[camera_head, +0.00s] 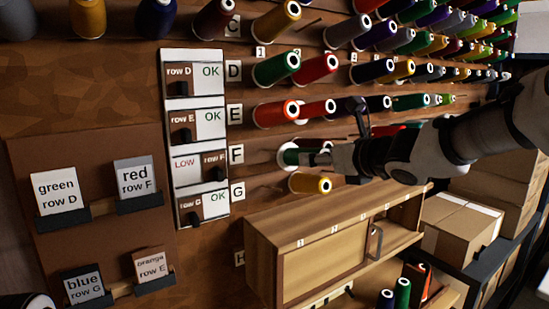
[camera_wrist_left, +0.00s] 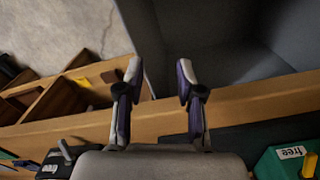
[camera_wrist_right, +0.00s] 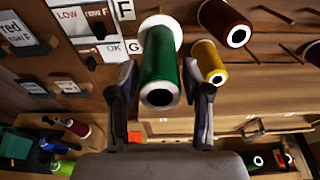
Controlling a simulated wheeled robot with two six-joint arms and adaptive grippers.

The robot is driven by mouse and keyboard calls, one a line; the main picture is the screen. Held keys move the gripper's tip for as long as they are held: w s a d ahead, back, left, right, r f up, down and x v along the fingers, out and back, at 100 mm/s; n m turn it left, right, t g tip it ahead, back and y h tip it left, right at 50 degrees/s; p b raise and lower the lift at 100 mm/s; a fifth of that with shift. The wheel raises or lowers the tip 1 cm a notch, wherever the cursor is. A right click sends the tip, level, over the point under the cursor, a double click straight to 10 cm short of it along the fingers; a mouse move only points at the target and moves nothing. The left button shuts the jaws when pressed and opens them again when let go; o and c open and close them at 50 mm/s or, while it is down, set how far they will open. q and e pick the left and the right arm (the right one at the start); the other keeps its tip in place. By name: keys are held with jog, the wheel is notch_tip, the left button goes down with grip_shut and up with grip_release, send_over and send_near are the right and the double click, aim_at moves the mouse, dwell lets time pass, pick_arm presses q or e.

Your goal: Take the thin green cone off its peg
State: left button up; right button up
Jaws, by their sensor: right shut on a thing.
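The green cone (camera_head: 292,155) sticks out from the wall in row F, with a white rim at its wall end. It also shows in the right wrist view (camera_wrist_right: 160,70), between the two fingers. My right gripper (camera_head: 322,157) is shut on it and hides part of it in the head view. I cannot tell whether the cone is still fully on its peg; the peg is hidden. My left gripper (camera_wrist_left: 157,75) shows in the left wrist view, its fingers apart and nothing between them.
A yellow cone (camera_head: 312,183) hangs just below the green one. Red cones (camera_head: 276,113) are in the row above. The row F sign (camera_head: 200,164) reads LOW. A wooden cabinet (camera_head: 262,265) juts out below. Cardboard boxes (camera_head: 465,230) stand at the right.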

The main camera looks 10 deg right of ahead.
jog(key=shift+s+r+p, duration=0.1)
jog(key=shift+r+p, duration=0.2)
jog(key=shift+p, duration=0.05)
jog(key=s+p, duration=0.1)
jog(key=p, duration=0.1)
jog(key=s+d+r+p, duration=0.1)
jog(key=p, duration=0.2)
jog(key=s+r+p, duration=0.1)
jog(key=p, duration=0.1)
jog(key=shift+s+d+r, duration=0.15)
jog(key=shift+s+d, duration=0.05)
jog(key=shift+s, duration=0.1)
